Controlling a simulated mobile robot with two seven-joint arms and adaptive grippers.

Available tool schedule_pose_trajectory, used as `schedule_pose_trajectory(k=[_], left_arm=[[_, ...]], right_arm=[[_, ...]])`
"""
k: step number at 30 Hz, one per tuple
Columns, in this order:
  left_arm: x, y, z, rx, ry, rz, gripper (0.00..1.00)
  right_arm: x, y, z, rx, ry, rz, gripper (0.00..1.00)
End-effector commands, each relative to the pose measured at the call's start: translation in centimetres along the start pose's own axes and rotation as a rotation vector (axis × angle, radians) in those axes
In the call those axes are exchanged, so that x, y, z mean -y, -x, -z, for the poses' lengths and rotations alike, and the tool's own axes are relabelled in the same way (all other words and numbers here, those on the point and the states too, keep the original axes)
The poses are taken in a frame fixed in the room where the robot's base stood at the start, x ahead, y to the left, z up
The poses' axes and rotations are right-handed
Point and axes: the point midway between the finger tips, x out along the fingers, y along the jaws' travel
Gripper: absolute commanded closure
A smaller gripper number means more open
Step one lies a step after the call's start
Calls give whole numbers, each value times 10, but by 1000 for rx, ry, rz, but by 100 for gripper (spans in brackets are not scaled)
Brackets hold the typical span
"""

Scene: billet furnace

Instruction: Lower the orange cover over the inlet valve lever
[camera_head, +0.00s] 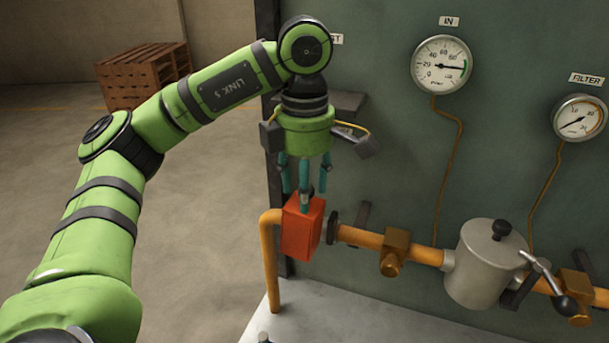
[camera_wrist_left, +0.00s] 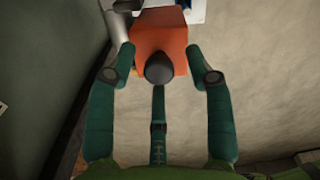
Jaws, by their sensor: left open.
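The orange cover (camera_head: 302,228) is a box at the left end of the orange pipe, where the pipe bends down. It also shows in the left wrist view (camera_wrist_left: 165,38), with a dark round knob (camera_wrist_left: 159,69) in front of it. My left gripper (camera_head: 304,190) is directly above the cover, pointing down. Its teal fingers are spread; in the left wrist view two fingertips (camera_wrist_left: 160,58) stand on either side of the knob. I cannot tell whether they touch it. No inlet valve lever shows at the cover; I cannot tell what lies inside. My right gripper is out of view.
To the right, the orange pipe (camera_head: 360,238) runs through a brass fitting (camera_head: 395,252) to a grey pot (camera_head: 484,264) and a black-knobbed lever (camera_head: 547,280). Gauges (camera_head: 441,65) hang on the green panel. A wooden crate stack (camera_head: 142,76) stands far left.

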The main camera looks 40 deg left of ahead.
Motion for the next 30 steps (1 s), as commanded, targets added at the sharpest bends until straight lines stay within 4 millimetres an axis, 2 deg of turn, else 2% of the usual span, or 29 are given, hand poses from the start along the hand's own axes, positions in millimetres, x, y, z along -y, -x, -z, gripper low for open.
schedule_pose_trajectory(k=[5, 24, 30], left_arm=[[0, 12, -1, 2, 0, -2, 48], [0, 103, 0, 2, 2, -4, 48], [0, 118, 0, 2, 0, -2, 48]], right_arm=[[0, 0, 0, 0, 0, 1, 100], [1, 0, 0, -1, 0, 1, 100], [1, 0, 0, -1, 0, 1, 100]])
